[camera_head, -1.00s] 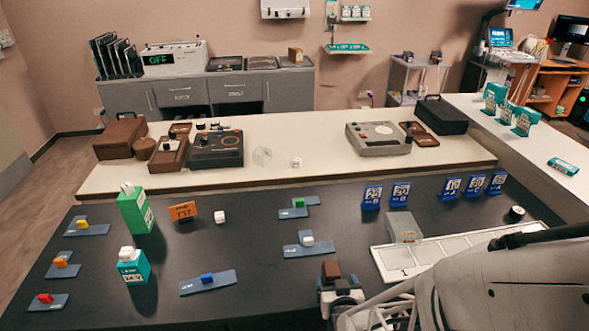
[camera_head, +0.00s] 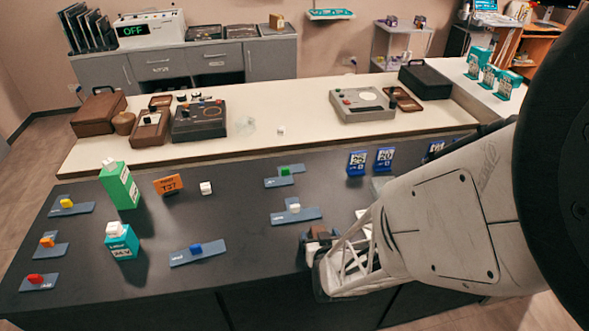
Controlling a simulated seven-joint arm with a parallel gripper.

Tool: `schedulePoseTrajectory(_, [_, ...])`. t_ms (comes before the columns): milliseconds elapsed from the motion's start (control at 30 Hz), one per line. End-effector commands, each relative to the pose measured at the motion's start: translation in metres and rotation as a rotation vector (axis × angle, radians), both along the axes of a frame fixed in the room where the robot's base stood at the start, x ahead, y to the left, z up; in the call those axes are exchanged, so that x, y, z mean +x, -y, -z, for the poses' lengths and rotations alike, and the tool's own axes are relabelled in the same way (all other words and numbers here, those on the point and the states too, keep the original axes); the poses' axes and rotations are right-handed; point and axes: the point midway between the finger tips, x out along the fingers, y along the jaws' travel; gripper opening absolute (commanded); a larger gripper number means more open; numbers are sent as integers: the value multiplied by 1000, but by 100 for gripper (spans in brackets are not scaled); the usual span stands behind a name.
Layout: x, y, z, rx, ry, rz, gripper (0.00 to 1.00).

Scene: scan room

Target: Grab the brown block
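The brown block (camera_head: 319,232) is near the front edge of the dark table, right of the blue block on its plate. It is small and partly hidden by my gripper. My gripper (camera_head: 315,242) is at the block, reaching in from the right, with its fingers close around or beside it. The view is too small and covered to tell whether the fingers press on the block, or whether it rests on the table.
The blue block (camera_head: 195,249) sits on a blue-grey plate to the left. A white block (camera_head: 294,208) on another plate is just behind my gripper. A teal box (camera_head: 121,243) and a green box (camera_head: 120,187) stand at left.

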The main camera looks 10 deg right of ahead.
Motion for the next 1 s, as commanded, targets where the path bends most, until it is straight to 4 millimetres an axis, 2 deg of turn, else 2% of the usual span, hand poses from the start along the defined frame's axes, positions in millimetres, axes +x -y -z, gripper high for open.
schedulePoseTrajectory(467, [0,0,0,0,1,0,83])
schedulePoseTrajectory(567, [0,0,0,0,1,0,71])
schedulePoseTrajectory(833, [0,0,0,0,1,0,29])
schedulePoseTrajectory(1000, [0,0,0,0,1,0,29])
